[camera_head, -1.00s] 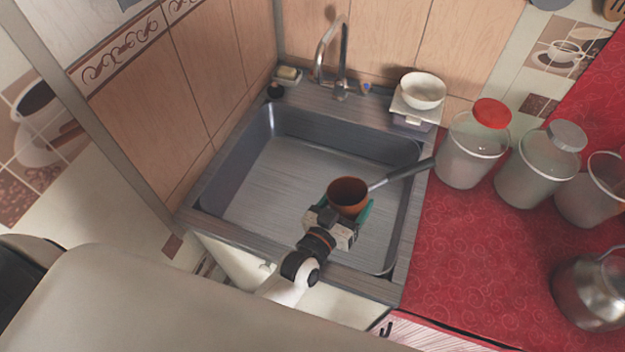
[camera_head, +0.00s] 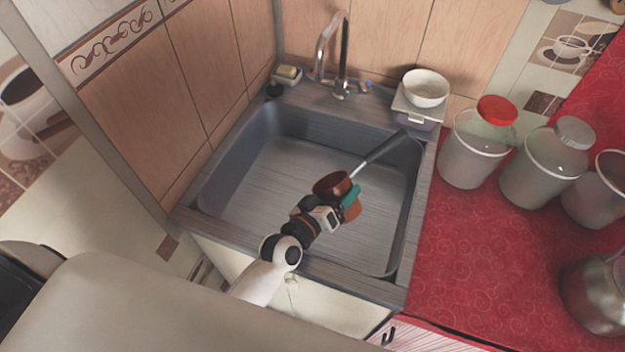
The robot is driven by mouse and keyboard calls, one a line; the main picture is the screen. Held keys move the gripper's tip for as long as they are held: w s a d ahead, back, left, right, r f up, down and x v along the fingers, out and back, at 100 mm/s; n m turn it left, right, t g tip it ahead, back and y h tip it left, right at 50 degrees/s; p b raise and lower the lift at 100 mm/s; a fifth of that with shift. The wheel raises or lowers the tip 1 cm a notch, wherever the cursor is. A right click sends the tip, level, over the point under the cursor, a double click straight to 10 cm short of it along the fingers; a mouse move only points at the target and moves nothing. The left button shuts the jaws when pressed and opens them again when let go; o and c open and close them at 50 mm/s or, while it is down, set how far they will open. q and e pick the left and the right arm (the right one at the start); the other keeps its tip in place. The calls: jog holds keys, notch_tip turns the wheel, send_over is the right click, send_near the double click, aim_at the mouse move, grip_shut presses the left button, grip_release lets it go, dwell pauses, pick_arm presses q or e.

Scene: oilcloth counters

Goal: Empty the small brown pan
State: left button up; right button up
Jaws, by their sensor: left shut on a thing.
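The small brown pan (camera_head: 331,184) is over the metal sink (camera_head: 268,190), tilted, with its long dark handle (camera_head: 385,147) pointing up and to the right. My left gripper (camera_head: 340,199) is shut on the pan's body from the near side; one teal finger shows at its right. An orange-brown patch (camera_head: 354,209) shows just beyond and below the finger; I cannot tell if it is the pan's side or something leaving it. The pan's contents are not clear. My right gripper is not in view.
A tap (camera_head: 343,60) stands at the sink's back edge, with a soap dish (camera_head: 287,75) to its left and a white bowl (camera_head: 425,87) on a box to its right. Several jars, one red-lidded (camera_head: 475,150), and a metal kettle (camera_head: 598,295) stand on the red counter (camera_head: 470,250).

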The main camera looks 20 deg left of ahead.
aim_at(342, 175)
pick_arm(q)
jog(key=shift+w, duration=0.1)
jog(key=shift+a+r+n+g+h+p, duration=0.15)
jog(key=shift+r+n+g+p, duration=0.2)
jog(key=shift+n, duration=0.3)
jog(key=shift+r+n+g+h+p, duration=0.15)
jog(key=shift+r+n, duration=0.25)
jog(key=shift+n, duration=0.25)
jog(key=shift+w+a+r+n+h+p, duration=0.25)
jog(key=shift+r+n+p, duration=0.3)
jog(key=shift+n, duration=0.35)
jog(key=shift+a, duration=0.2)
jog(key=shift+w+a, duration=0.15)
jog(key=shift+a, duration=0.05)
jog(key=shift+a, duration=0.1)
jog(key=shift+w+a+r+n+h+p, duration=0.25)
jog(key=shift+w+a+n+h+p, duration=0.15)
jog(key=shift+n, duration=0.2)
jog(key=shift+a+r+n+g+p, duration=0.2)
jog(key=shift+r+n+g+p, duration=0.2)
jog(key=shift+n+p, duration=0.25)
dwell(0.5)
jog(key=shift+w+a+r+n+h+p, duration=0.1)
jog(key=shift+a+r+n+h+p, duration=0.2)
jog(key=shift+n, duration=0.25)
